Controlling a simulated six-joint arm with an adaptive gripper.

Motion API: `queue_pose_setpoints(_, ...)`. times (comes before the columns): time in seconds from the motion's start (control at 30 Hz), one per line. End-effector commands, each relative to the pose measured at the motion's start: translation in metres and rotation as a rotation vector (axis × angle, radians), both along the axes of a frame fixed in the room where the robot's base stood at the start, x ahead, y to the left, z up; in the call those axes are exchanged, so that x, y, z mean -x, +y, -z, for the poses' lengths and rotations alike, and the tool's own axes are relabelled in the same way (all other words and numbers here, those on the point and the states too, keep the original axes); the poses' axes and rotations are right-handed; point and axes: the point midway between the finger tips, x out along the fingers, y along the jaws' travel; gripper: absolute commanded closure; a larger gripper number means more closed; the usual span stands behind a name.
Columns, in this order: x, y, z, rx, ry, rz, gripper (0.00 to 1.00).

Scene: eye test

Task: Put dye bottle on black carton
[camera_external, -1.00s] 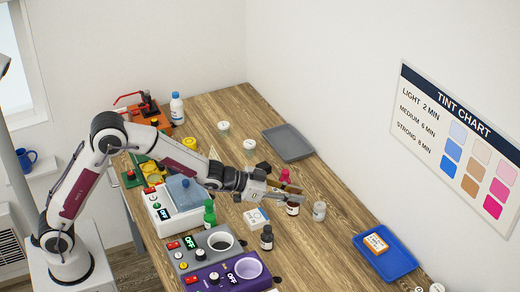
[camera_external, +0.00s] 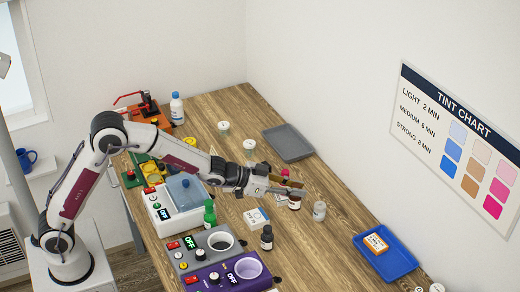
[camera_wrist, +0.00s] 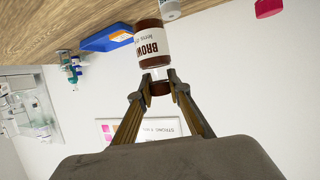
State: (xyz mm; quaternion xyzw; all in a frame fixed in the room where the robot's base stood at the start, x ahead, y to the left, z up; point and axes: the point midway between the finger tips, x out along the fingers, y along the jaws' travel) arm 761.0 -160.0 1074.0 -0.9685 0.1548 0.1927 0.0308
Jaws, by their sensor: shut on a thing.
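The dye bottle is a small brown bottle with a white label, seen in the external view (camera_external: 294,203) and the wrist view (camera_wrist: 150,45). The label reads "BROWN", upside down in the wrist view. My gripper (camera_wrist: 158,82) is shut on the bottle's neck end, with one finger on each side. In the external view my gripper (camera_external: 294,188) is above the right half of the bench, and the bottle hangs upright below its fingers. I cannot make out a black carton with certainty; a small dark shape beside my wrist may be part of my arm.
A clear grey-capped bottle (camera_external: 319,212) stands close right of the held bottle. A pink bottle (camera_external: 285,173) is just behind my fingers. A dark bottle (camera_external: 267,238) and white carton (camera_external: 256,217) stand nearer. A blue tray (camera_external: 398,266) and grey tray (camera_external: 275,134) lie at the wall side.

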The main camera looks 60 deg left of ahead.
Motion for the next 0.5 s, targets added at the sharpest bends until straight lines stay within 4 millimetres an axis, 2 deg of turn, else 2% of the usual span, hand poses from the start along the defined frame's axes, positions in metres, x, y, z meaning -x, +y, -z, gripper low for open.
queue_pose_setpoints(0.2, -0.021, 0.025, -0.019, 0.002, -0.002, -0.083, 1.00)
queue_pose_setpoints(0.5, -0.038, 0.051, -0.034, 0.002, -0.001, -0.169, 1.00)
